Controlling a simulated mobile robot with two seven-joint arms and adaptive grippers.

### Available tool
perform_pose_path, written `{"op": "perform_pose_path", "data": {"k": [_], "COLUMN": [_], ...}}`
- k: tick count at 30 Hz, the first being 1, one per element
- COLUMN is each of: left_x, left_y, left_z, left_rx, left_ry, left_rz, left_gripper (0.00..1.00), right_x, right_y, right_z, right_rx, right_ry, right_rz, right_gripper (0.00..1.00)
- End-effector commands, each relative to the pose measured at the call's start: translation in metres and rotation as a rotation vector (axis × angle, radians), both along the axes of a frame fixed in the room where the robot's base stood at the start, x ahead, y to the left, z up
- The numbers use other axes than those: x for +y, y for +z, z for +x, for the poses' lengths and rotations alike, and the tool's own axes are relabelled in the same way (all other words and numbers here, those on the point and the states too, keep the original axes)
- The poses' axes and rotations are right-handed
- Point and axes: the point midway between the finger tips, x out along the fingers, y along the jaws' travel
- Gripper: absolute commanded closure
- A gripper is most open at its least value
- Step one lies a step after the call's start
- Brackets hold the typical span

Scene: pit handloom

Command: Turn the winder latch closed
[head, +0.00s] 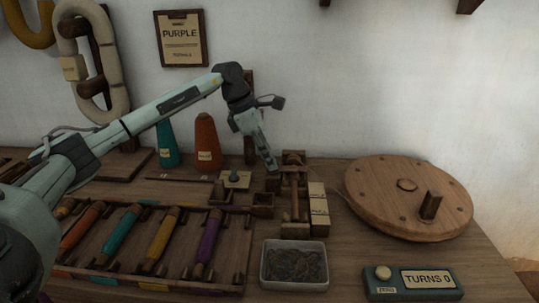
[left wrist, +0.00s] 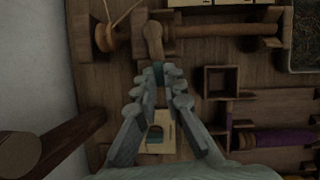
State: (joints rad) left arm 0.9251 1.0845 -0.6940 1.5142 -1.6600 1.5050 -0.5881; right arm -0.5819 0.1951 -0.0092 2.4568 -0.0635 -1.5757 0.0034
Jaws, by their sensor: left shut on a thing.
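The bobbin winder (head: 294,205) is a small wooden frame at the middle of the bench, and its spindle (left wrist: 225,30) runs across the top of the left wrist view. The winder latch (left wrist: 153,42) is a short wooden lever with a rounded end beside the spindle, pointing toward my gripper. My left gripper (head: 270,166) reaches down from above at the winder's back left. In the left wrist view its fingertips (left wrist: 159,73) are close together on the latch's near end. The fingers partly hide that end. My right gripper is not in view.
A wooden wheel (head: 390,190) with an upright handle stands at right. A counter box (head: 412,283) reads "TURNS 0". A grey tray (head: 294,286) is in front of the winder. A rack of coloured bobbins (head: 240,262) lies at left; cones (head: 206,142) stand behind.

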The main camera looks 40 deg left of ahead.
Motion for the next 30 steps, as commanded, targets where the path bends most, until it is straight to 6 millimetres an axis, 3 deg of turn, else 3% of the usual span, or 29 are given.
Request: {"op": "perform_pose_path", "data": {"k": [12, 26, 27, 30], "left_x": [0.001, 0.001, 0.001, 0.001], "left_y": [0.001, 0.000, 0.000, 0.000], "left_z": [0.002, 0.001, 0.001, 0.001], "left_rx": [-0.001, -0.001, -0.001, -0.001], "left_ry": [-0.152, -0.168, -0.167, -0.167], "left_rz": [0.002, 0.002, 0.002, 0.002], "left_gripper": [1.00, 1.00, 0.90, 0.77], "right_x": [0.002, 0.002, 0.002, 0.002], "right_y": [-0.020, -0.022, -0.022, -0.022], "right_z": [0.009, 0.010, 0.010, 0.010], "right_rx": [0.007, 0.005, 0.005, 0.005], "right_ry": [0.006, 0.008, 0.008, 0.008], "right_rz": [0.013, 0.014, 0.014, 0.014], "right_gripper": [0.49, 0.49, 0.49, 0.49]}}
